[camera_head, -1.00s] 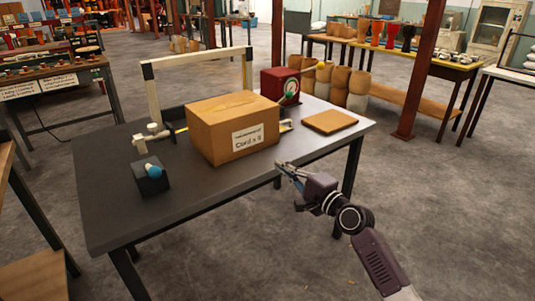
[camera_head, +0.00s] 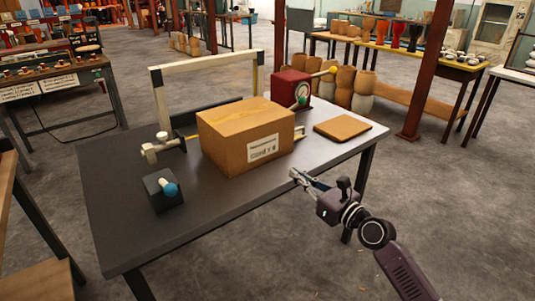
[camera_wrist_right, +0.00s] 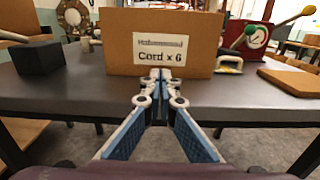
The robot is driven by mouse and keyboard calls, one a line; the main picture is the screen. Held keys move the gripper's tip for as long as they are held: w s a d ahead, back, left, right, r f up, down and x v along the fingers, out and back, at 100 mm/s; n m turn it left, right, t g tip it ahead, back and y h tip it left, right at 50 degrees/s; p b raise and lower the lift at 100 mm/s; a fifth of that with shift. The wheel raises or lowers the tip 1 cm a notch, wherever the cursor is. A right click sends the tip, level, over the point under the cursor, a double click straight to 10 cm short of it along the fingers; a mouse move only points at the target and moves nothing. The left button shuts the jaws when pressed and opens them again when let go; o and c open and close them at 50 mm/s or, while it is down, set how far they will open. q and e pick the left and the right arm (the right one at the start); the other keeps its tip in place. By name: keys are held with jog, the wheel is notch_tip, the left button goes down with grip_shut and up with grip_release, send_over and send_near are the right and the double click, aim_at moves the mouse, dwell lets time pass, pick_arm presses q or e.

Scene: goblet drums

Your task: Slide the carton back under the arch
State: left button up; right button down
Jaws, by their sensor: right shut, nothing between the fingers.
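The carton (camera_head: 228,148) is a closed brown cardboard box on the dark table. Its white label (camera_wrist_right: 158,50) reads "Cord x 6" in the right wrist view. The arch (camera_head: 206,64) is a pale frame with dark corners standing at the table's back, behind the carton; the carton hides part of its foot area. My right gripper (camera_head: 297,176) is in front of the table's near edge, to the right of the carton and apart from it in the head view. In the right wrist view its fingertips (camera_wrist_right: 159,74) meet, empty, pointing at the carton's labelled face. My left gripper is not in view.
A black block with a blue knob (camera_head: 163,192) stands at the table's front left. A clamp-like fitting (camera_head: 161,149) is left of the carton. A red box with a dial and levers (camera_head: 292,88) stands behind right. A flat brown pad (camera_head: 343,127) lies at the right.

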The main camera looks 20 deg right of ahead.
jog(key=b, duration=0.1)
send_near(263, 150)
jog(key=shift+w+a, duration=0.1)
jog(key=shift+w, duration=0.35)
jog(key=b+x, duration=0.1)
jog(key=x, duration=0.4)
jog(key=shift+w+f+b, duration=0.1)
jog(key=shift+f+b, duration=0.05)
jog(key=shift+b, duration=0.2)
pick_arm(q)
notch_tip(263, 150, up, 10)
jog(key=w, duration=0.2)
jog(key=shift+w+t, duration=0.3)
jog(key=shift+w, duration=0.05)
pick_arm(e)
jog(key=shift+w+a, duration=0.2)
jog(key=shift+w, duration=0.25)
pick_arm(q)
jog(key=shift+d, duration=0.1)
